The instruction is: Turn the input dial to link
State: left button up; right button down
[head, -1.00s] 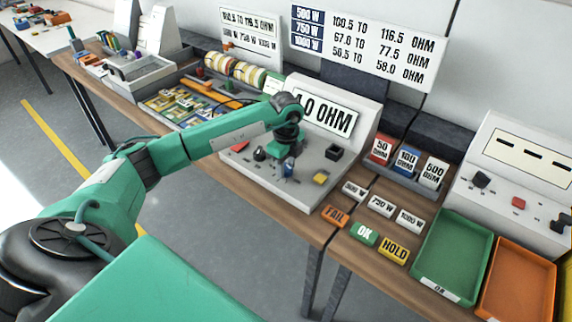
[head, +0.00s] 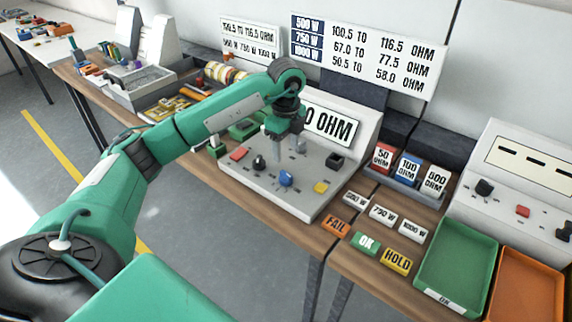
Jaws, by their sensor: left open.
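A light grey meter (head: 262,194) with a sloped face stands on the bench, and its display (head: 340,126) is partly hidden and reads "0 OHM". Its panel carries a black dial (head: 259,163) and a blue dial (head: 286,179); I cannot read which one is the input dial or where each points. A red button (head: 238,154), a yellow button (head: 320,187) and a black block (head: 335,160) are also on the panel. My left gripper (head: 289,156) is open and empty, pointing down above the panel, behind the blue dial. My right gripper is not in view.
FAIL (head: 335,226), OK (head: 366,242) and HOLD (head: 397,261) blocks lie at front right, near a green tray (head: 456,262) and an orange tray (head: 525,290). Ohm blocks (head: 408,166) stand right of the meter. A second grey panel (head: 515,185) is at far right.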

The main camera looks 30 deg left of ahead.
pick_arm(q)
notch_tip(320, 180, up, 4)
jog(key=shift+f, duration=0.2)
dwell(0.4)
